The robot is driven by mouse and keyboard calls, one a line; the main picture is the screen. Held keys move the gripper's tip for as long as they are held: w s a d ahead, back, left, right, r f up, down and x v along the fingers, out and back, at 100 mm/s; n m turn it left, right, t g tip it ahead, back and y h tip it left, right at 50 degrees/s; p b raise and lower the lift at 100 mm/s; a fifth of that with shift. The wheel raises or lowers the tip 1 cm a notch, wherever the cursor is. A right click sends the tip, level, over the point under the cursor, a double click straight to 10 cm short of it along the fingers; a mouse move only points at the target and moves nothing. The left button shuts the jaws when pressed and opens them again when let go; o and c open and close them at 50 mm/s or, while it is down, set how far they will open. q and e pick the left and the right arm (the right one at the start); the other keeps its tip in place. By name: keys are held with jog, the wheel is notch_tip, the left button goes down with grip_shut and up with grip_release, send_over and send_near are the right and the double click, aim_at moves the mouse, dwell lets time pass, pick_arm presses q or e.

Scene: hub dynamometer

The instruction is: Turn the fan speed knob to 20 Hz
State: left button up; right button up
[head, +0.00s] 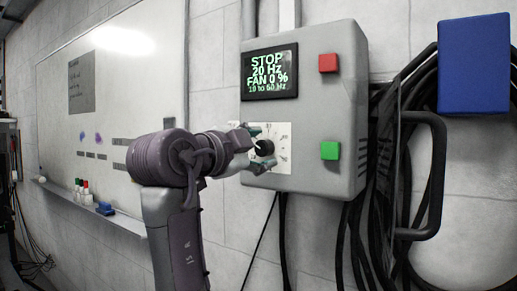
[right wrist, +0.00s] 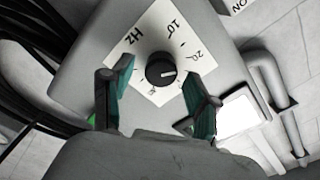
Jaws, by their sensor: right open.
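The fan speed knob (head: 265,148) is a small round black knob on a white dial plate (head: 283,160) low on the grey control box. In the right wrist view the knob (right wrist: 160,69) has a white mark pointing right, roughly to the side of the 20 label. The display (head: 269,73) reads STOP, 20 Hz, FAN 0 %, 10 to 60 Hz. My right gripper (head: 253,141) is open at the dial. In the right wrist view its teal-padded fingers (right wrist: 158,76) stand either side of the knob with gaps. My left gripper is not in view.
A red button (head: 328,63) and a green button (head: 329,150) are on the box's right side. Black cables (head: 395,190) and a blue box (head: 474,64) hang to the right. A whiteboard (head: 110,70) with a marker tray is on the wall at left.

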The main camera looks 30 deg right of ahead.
jog(key=v, duration=0.7)
jog(key=shift+a, duration=0.2)
